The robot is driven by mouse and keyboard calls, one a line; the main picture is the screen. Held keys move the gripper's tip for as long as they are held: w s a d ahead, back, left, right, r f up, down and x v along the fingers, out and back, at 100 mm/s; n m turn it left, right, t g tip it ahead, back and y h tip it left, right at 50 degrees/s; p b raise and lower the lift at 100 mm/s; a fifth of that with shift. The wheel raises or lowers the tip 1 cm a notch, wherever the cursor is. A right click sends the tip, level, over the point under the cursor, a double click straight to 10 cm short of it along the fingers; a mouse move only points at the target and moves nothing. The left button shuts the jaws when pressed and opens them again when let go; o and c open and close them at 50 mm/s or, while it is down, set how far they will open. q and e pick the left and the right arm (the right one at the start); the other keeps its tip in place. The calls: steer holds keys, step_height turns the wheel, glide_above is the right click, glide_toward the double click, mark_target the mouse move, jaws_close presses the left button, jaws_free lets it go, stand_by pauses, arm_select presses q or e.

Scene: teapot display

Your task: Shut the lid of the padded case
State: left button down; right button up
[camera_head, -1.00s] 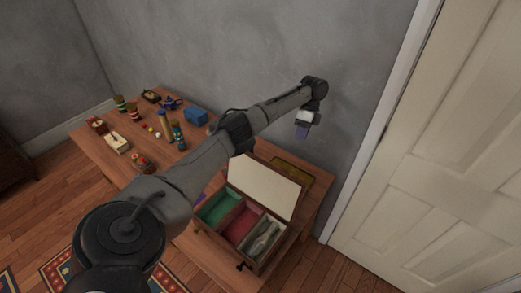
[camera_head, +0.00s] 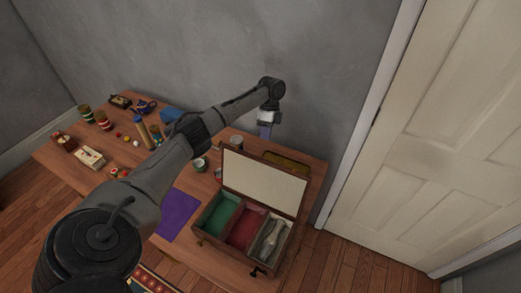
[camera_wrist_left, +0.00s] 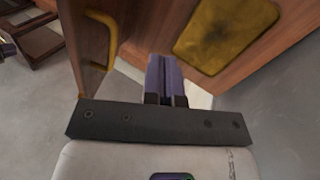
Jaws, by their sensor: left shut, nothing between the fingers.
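The padded case (camera_head: 202,239) is a wooden box at the table's right end, with green, red and pale padded compartments. Its lid (camera_head: 262,183) stands open, raised at the back, with a cream lining facing the front. My left gripper (camera_head: 265,131) is shut and empty, above and behind the lid on the wall side, apart from it. In the left wrist view the purple fingers (camera_wrist_left: 163,78) are together. A wooden panel with a yellow handle (camera_wrist_left: 106,38) stands left of them, seemingly the lid's outer face. My right gripper is not in view.
A yellow flat piece (camera_head: 291,162) lies on the table behind the lid. A purple mat (camera_head: 177,213) lies left of the case, and small cups (camera_head: 199,165) stand nearby. Jars and small items crowd the table's left. The grey wall is close behind.

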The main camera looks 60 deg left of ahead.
arm_select(q)
steer(key=shift+s+d+f+p, duration=0.25)
steer(key=shift+s+d+f, duration=0.45)
steer(key=shift+s+d, duration=0.25)
steer(key=shift+s+d+f+p, duration=0.2)
steer(key=shift+s+d+f, duration=0.5)
steer(key=shift+s+d, duration=0.25)
